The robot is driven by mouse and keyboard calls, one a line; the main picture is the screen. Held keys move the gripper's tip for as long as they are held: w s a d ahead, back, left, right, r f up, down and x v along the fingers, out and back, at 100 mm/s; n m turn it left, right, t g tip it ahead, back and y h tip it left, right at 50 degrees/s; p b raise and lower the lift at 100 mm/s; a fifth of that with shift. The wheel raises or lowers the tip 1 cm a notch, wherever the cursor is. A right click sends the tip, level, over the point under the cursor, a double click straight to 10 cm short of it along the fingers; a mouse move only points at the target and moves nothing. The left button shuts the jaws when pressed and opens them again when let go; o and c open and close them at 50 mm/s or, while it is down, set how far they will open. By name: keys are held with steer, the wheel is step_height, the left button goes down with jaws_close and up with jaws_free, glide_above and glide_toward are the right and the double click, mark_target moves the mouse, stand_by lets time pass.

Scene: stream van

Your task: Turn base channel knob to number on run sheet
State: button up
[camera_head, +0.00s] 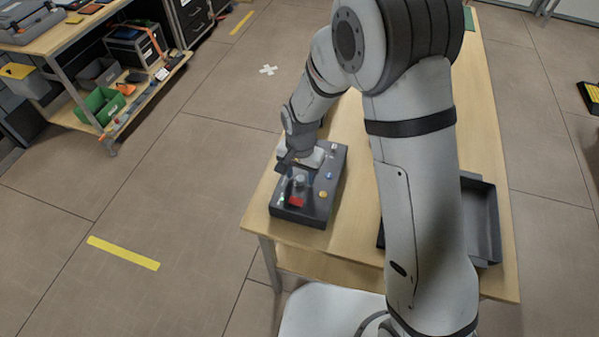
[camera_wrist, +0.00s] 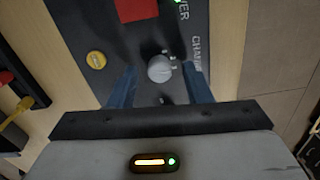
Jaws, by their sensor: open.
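The dark control box (camera_head: 288,214) stands on the wooden table at its near left corner. Its grey channel knob (camera_wrist: 159,69) shows in the wrist view beside the partly visible lettering "CHANN", with small pale marks around it. My gripper (camera_wrist: 168,84) is open, its two blue fingers on either side of the knob and apart from it. In the head view my gripper (camera_head: 299,176) hangs over the box and partly covers the knob. No run sheet is readable in either view, and the number at the knob is too small to read.
The box also carries a red switch (camera_head: 297,202), a yellow button (camera_wrist: 96,60), a blue button (camera_head: 329,175) and a green light (camera_wrist: 179,2). A dark tray (camera_head: 483,215) sits on the table at right, behind my arm. A shelf cart (camera_head: 52,48) stands far left.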

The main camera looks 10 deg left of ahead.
steer(key=shift+f, duration=0.3)
jaws_close()
steer(key=shift+f+n+b, duration=0.15)
steer(key=shift+n+b, duration=0.75)
steer(key=shift+b, duration=0.05)
steer(key=shift+r+n+b, duration=0.2)
steer(key=shift+n+b, duration=0.25)
steer(key=shift+n, duration=0.45)
jaws_free()
steer(key=shift+r, duration=0.1)
